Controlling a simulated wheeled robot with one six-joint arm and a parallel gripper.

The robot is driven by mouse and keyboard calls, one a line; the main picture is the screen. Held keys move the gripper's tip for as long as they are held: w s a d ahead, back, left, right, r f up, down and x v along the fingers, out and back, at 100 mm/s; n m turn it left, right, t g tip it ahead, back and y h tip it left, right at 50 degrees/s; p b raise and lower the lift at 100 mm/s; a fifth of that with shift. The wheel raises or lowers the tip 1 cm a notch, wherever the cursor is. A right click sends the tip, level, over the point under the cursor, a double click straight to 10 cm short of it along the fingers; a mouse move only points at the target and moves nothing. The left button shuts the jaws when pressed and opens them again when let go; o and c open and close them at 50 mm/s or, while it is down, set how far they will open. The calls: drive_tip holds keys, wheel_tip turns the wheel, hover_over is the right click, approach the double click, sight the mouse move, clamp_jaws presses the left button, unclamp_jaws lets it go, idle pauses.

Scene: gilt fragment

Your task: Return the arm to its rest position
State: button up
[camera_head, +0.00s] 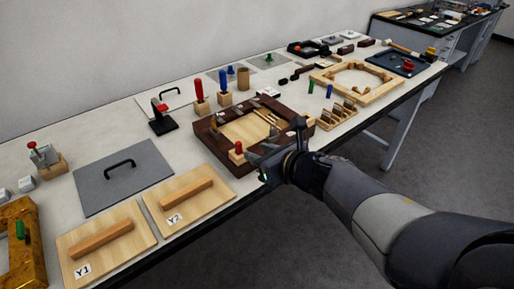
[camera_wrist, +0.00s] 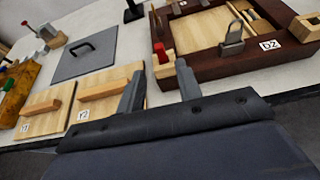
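My gripper (camera_head: 262,163) is at the table's front edge in the head view, close to the front of a dark wooden frame (camera_head: 222,158). My arm reaches in from the lower right. In the wrist view the two fingers of my gripper (camera_wrist: 158,82) stand apart with nothing held between them. The dark frame (camera_wrist: 216,62), with a tag D2, lies beyond the right finger. The board Y2 (camera_wrist: 88,86) is beyond the left finger. I cannot tell the exact height of my gripper over the table edge.
Boards Y1 (camera_head: 90,255) and Y2 (camera_head: 163,217) with wooden handles lie along the front edge. A grey plate (camera_head: 90,190) and a gilt block (camera_head: 30,262) are at the left. Pegs, trays and a pale wooden frame (camera_head: 392,91) fill the right. Open floor (camera_head: 345,145) lies in front.

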sight(240, 146)
drive_tip(key=b+x, duration=0.2)
drive_tip(key=x, duration=1)
drive_tip(key=shift+w+a+f+b, duration=0.1)
drive_tip(key=shift+a+b, duration=0.05)
drive_tip(key=shift+b, duration=0.2)
